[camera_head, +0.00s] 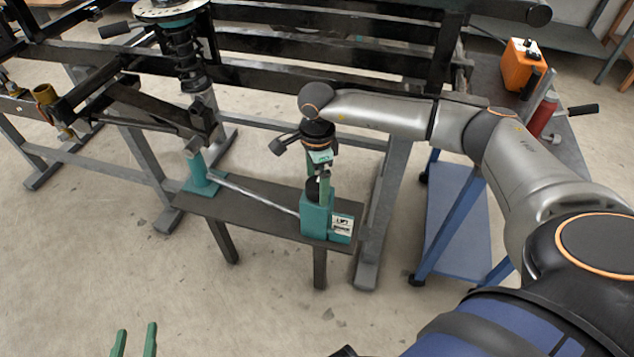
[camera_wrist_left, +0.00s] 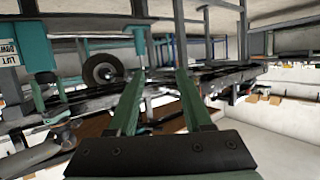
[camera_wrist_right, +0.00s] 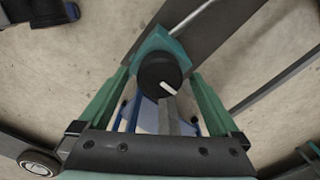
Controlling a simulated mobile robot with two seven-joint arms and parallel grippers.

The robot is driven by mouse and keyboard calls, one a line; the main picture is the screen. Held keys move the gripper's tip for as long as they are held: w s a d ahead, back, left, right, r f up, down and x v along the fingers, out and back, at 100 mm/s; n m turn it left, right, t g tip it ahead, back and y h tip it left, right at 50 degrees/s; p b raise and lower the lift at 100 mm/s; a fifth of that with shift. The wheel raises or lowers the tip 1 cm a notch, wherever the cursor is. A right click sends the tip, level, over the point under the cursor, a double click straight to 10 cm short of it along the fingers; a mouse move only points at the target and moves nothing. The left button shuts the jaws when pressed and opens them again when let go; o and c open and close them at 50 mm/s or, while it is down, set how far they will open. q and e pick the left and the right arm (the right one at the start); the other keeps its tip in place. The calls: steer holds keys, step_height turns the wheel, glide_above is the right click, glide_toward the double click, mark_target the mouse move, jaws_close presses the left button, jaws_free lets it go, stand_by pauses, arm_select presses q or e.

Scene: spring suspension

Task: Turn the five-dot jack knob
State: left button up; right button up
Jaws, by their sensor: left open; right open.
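The teal jack (camera_head: 315,215) stands upright on the right end of a low dark bench, with a lettered label plate (camera_head: 341,226) on its front. Its black knob (camera_head: 313,190) is on top; in the right wrist view the knob (camera_wrist_right: 158,72) is round with a white pointer mark. No dots are readable. My right gripper (camera_head: 324,186) points down over the jack. In the right wrist view its open fingers (camera_wrist_right: 158,85) lie either side of the knob, with visible gaps. My left gripper (camera_head: 136,330) is open and empty at the bottom left, away from the bench.
A metal rod (camera_head: 258,193) runs from the jack to a teal stand (camera_head: 201,178) on the bench (camera_head: 235,210). The dark frame with a spring strut (camera_head: 183,60) rises behind. A blue cart (camera_head: 458,215) stands right. The floor in front of the bench is clear.

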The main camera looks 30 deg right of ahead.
mark_target(317, 183)
arm_select(q)
steer(key=s+f+n+g+p, duration=0.1)
steer(key=s+f+g, duration=0.3)
steer(key=s+f, duration=0.2)
step_height(317, 183, down, 3)
steer(key=shift+d+r+y+p, duration=0.2)
steer(key=shift+y+p, duration=0.1)
steer(key=shift+p, duration=0.05)
arm_select(e)
step_height(317, 183, up, 11)
